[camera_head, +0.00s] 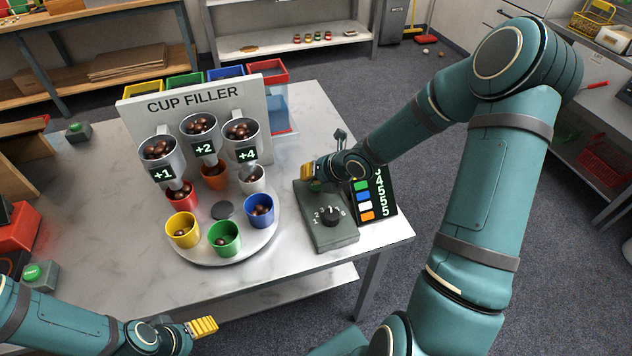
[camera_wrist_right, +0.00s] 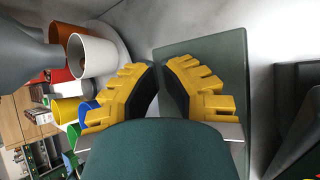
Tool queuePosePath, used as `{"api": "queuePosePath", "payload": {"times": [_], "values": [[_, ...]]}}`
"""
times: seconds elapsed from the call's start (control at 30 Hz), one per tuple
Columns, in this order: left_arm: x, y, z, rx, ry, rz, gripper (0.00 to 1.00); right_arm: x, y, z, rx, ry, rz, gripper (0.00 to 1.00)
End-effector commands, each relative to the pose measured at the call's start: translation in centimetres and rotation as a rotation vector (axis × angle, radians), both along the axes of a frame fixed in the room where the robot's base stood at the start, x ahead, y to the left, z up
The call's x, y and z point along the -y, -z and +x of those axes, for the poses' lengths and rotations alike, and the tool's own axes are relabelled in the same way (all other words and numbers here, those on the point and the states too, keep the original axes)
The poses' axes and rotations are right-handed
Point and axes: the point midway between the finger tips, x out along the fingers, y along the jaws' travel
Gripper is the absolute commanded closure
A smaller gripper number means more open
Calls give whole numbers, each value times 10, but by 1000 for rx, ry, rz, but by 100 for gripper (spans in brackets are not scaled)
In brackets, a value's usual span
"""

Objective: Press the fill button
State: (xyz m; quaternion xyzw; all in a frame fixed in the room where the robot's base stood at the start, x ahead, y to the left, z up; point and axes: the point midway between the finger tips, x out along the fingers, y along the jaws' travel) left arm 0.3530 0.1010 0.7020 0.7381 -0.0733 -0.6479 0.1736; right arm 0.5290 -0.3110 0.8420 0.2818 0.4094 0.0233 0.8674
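The grey-green control box (camera_head: 331,234) stands at the table's right side, with a black numbered dial (camera_head: 331,215) on its near half. My right gripper (camera_head: 307,172) is over the box's far end, fingers together and empty. A small green patch (camera_head: 316,186) shows just under it, probably the fill button; the gripper covers most of it, and I cannot tell whether they touch. In the right wrist view, the gripper (camera_wrist_right: 160,68) points at the box's plain top (camera_wrist_right: 208,50), its tips nearly meeting. My left gripper (camera_head: 202,327) is low at the front, apparently shut and empty.
The cup filler (camera_head: 208,102) has +1, +2 and +4 hoppers holding chestnuts above a round turntable (camera_head: 222,255) with coloured cups. A display (camera_head: 378,192) beside the box lists colours and numbers, its top hidden by my arm. Two green-button boxes (camera_head: 40,275) (camera_head: 77,131) sit at the left.

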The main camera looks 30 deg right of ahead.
Motion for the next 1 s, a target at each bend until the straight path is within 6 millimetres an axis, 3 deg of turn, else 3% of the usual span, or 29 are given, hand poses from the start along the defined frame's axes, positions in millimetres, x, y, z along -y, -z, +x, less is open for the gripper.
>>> {"api": "queuePosePath", "payload": {"times": [0.53, 1.0], "values": [[0, -8, 0, 0, 0, 0, 28, 0, -10, 0, 1, 0, -1, 100], [0, -43, 0, 0, 0, 0, 28, 0, -53, 0, 2, -2, -2, 100]]}}
